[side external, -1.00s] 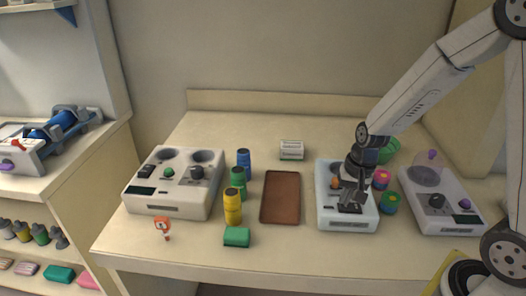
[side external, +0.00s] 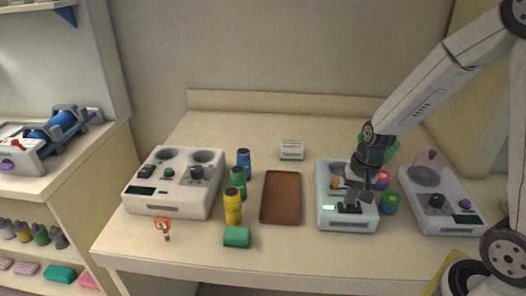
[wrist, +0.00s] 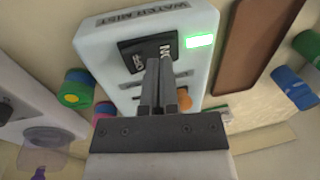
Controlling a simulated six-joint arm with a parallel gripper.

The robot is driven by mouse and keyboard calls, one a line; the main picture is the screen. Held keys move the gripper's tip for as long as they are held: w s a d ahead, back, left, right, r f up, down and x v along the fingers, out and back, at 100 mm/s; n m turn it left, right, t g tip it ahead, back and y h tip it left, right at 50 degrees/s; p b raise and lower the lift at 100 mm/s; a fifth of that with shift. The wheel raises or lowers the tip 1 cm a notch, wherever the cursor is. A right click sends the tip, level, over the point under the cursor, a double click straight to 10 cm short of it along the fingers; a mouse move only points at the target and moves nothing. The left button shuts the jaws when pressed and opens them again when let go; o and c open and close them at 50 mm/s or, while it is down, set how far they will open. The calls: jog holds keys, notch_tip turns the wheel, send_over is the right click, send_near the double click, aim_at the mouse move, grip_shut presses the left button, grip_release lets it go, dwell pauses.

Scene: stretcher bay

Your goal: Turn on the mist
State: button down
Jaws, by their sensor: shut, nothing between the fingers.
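The pale blue-white mist unit (side external: 330,222) stands on the bench right of the brown tray; its front label in the wrist view (wrist: 133,17) seems to end in "MIST". A black switch (wrist: 135,62) with white lettering is on its top. A small display (wrist: 200,41) beside the switch glows bright green, and it also shows lit in the side view (side external: 328,207). An orange part (side external: 337,183) sits farther back on the unit. My gripper (wrist: 155,65) is shut and empty, its tips at the switch; I cannot tell whether they touch. The fingers hide part of the switch.
A brown tray (side external: 281,197) lies left of the unit. Yellow (side external: 232,207), green and blue bottles stand beyond it, near a white two-well device (side external: 160,205). Another white device (side external: 455,219) with a clear dome stands right. Colored round containers (side external: 389,203) crowd the unit's right side.

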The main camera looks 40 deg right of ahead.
jog(key=shift+r, duration=0.2)
dwell(0.3)
notch_tip(320, 180, up, 14)
jog(key=w+a, duration=0.1)
jog(key=shift+w+a+f, duration=0.25)
dwell(0.4)
jog(key=n+t+h, duration=0.1)
jog(key=n, duration=0.8)
send_near(340, 205)
jog(key=s+a+f, duration=0.3)
jog(key=a+f, duration=0.1)
jog(key=shift+s+a+r, duration=0.2)
jog(key=shift+s+r, duration=0.05)
dwell(0.7)
